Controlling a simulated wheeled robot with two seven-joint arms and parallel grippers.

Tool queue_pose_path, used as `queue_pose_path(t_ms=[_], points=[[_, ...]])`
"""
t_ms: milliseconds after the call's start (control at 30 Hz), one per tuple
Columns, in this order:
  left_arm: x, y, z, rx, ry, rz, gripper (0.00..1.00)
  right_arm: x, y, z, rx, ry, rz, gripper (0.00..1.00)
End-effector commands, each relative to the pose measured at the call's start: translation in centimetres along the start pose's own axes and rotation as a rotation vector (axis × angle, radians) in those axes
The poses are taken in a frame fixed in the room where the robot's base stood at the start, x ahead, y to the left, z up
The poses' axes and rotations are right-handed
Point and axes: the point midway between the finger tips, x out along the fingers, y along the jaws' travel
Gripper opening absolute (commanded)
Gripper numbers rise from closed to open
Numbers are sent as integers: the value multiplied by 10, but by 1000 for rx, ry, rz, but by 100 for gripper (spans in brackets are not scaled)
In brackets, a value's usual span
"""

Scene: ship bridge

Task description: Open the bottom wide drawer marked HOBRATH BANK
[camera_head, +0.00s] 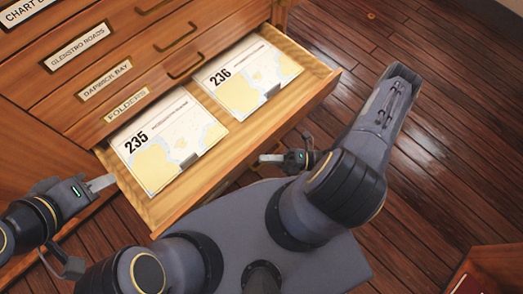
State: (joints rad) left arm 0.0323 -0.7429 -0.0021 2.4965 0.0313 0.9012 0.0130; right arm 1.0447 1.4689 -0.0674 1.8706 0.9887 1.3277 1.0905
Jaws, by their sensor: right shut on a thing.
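The wide drawer (322,84) below the FOLDERS label is pulled well out of the wooden cabinet.
Above are closed drawers labelled GLENSTRO ROADS (77,48), DAPWICK BAY (105,81) and FOLDERS (126,104), with dark handles. The wooden floor (440,110) to the right is clear. A reddish-brown box-like object (490,262) stands at the lower right.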

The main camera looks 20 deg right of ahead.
Motion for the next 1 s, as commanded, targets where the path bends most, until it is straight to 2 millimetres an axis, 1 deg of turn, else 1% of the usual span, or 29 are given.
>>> queue_pose_path(t_ms=[100,233,700,733,867,900,1000], points=[[1,0,0,0,0,0,36,-9,1,-6,-1,-3,-3,0],[1,0,0,0,0,0,36,-14,3,-11,-3,-4,-4,0],[1,0,0,0,0,0,36,-17,3,-14,-4,-2,-4,0],[1,0,0,0,0,0,36,-17,3,-14,-4,-3,-4,12],[1,0,0,0,0,0,36,-16,4,-14,-3,-2,-3,30],[1,0,0,0,0,0,36,-16,4,-14,-3,-2,-2,32],[1,0,0,0,0,0,36,-16,4,-14,-2,-1,-2,32]])
